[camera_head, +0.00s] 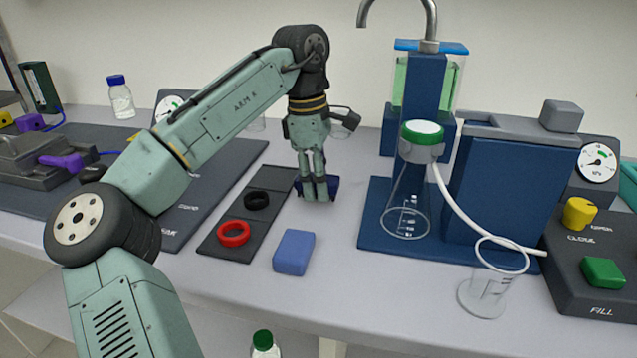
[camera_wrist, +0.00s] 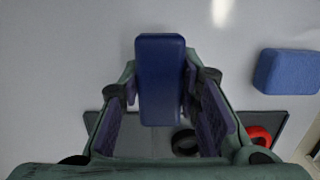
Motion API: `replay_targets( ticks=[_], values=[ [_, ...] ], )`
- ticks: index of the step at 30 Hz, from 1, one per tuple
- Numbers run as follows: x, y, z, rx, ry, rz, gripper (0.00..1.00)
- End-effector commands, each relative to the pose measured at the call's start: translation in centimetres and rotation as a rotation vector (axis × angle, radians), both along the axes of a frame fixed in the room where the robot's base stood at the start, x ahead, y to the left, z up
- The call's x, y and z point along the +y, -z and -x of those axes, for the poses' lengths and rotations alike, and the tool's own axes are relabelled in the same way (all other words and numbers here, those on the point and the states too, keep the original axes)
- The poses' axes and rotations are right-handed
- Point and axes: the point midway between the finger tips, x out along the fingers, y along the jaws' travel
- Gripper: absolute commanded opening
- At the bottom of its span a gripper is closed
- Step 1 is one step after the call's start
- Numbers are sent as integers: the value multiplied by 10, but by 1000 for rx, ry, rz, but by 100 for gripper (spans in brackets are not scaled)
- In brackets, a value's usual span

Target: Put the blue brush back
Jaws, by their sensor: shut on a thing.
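The blue brush (camera_wrist: 160,75) shows as a dark blue block between the fingers of my gripper (camera_wrist: 161,92) in the wrist view. In the head view, the ends of the brush (camera_head: 334,187) stick out beside the fingertips of my gripper (camera_head: 317,190). My gripper points down and is shut on it, low over the bench to the right of the dark ring tray. I cannot tell whether the brush touches the bench. Its underside and the middle of its sides are hidden.
A lighter blue block (camera_head: 294,252) lies in front. The dark tray (camera_head: 215,240) holds a red ring (camera_head: 234,233) and a black ring (camera_head: 257,200). A flask (camera_head: 408,205) stands on the blue rig base (camera_head: 375,215) at right. A small beaker (camera_head: 484,293) stands near the front edge.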

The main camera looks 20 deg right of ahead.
Motion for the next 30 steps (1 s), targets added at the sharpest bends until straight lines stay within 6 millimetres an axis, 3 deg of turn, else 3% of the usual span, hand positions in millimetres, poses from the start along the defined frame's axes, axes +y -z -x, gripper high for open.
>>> replay_targets(
  ticks=[4,15,16,24,30],
  values=[
    [0,13,0,0,0,1,0],
    [0,18,1,0,0,2,0],
    [0,18,0,-1,0,3,32],
    [0,17,0,-1,0,2,50],
    [0,17,1,0,0,1,50]
  ],
)
